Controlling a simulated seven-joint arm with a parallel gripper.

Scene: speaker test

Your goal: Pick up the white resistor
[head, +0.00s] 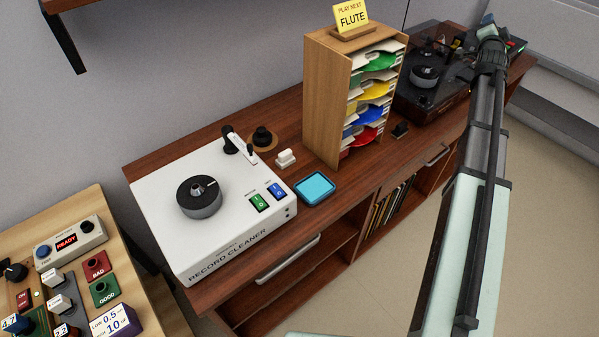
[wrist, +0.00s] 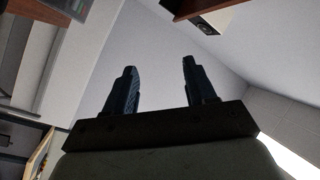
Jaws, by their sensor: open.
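A test bench (head: 140,262) stands at the lower left in the head view. Several small blocks with white labels sit on it, among them white-topped blocks (head: 56,303) and blocks marked 4.7 (head: 14,322) and 2.2 (head: 66,330). Which one is the white resistor I cannot tell; some are cut off by the frame's bottom edge. My arm reaches to the upper right of the head view, far from the bench. In the wrist view my gripper (wrist: 159,66) is open, its fingers apart with nothing between them, facing a bare wall.
The bench also holds a READY meter box (head: 72,243), a BAD block (head: 96,266), a GOOD block (head: 104,291) and a purple sign (head: 113,321). A record cleaner (head: 215,250), record rack (head: 325,105) and turntable (head: 425,95) stand on the wooden cabinet between bench and arm.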

